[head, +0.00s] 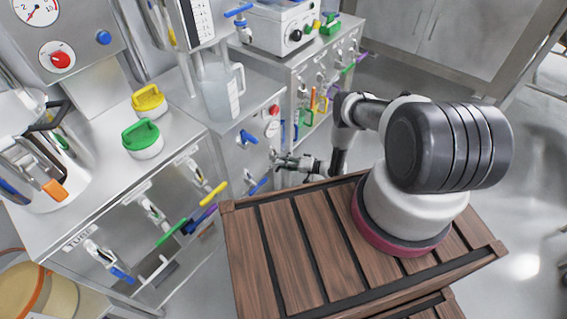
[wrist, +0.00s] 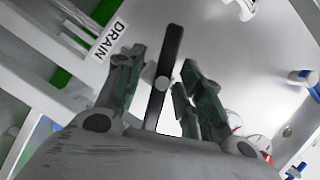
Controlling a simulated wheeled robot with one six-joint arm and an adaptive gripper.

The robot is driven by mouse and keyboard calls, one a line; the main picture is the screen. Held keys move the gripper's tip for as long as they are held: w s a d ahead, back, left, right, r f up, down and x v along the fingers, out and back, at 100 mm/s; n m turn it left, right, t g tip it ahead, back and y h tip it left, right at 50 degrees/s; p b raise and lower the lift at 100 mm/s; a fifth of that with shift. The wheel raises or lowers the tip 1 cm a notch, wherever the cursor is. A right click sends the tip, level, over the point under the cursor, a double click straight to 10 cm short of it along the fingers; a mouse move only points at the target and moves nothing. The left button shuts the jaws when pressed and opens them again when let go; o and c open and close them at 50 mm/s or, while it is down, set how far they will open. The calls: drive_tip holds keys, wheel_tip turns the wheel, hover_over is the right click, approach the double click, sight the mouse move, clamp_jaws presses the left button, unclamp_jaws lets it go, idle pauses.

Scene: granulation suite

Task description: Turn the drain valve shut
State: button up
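In the wrist view, the drain valve has a dark bar handle (wrist: 172,52) with a pale round hub, beside a white DRAIN label (wrist: 106,40). The handle is slightly tilted from vertical in the picture. My gripper (wrist: 163,68) is open, with one finger on each side of the handle. A gap shows between the left finger and the handle; the right finger looks closer, and I cannot tell whether it touches. In the head view, my gripper (head: 277,160) is at the front of the steel cabinet, and I cannot make out the drain handle there.
A slatted wooden surface (head: 300,240) lies below my arm.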

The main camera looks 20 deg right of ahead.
drive_tip(key=v, duration=1.2)
